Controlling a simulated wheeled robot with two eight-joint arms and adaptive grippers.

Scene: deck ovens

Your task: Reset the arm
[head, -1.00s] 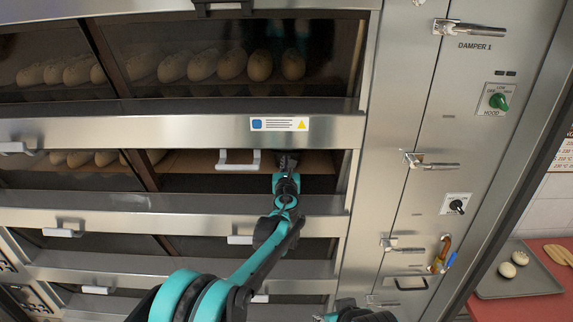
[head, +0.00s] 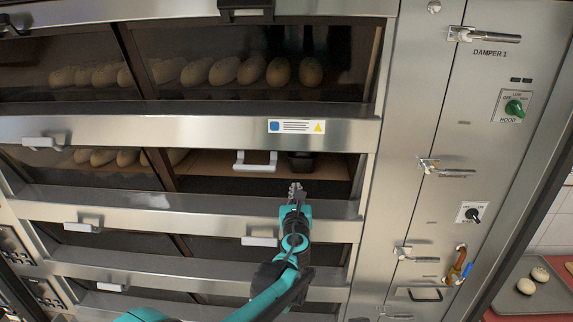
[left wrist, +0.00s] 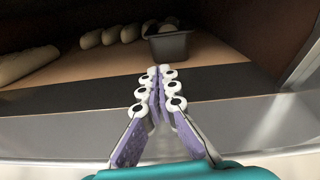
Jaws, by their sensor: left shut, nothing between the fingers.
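My left gripper (head: 297,190) is shut and empty. It is in front of the second oven deck, over its front sill, in the head view. In the left wrist view its fingertips (left wrist: 159,85) meet, with a dark loaf tin (left wrist: 168,45) beyond them on the deck floor, apart from the fingers. The tin (head: 301,160) also shows in the head view, just inside the deck to the right of the white handle. My right gripper is not in view now.
Loaves (left wrist: 120,32) lie in the deck to the left of the tin. The upper deck (head: 240,72) holds several loaves behind glass. White handles (head: 255,162) stick out from the oven front. A control panel with damper levers (head: 484,35) stands on the right. A tray with rolls (head: 527,287) is at the lower right.

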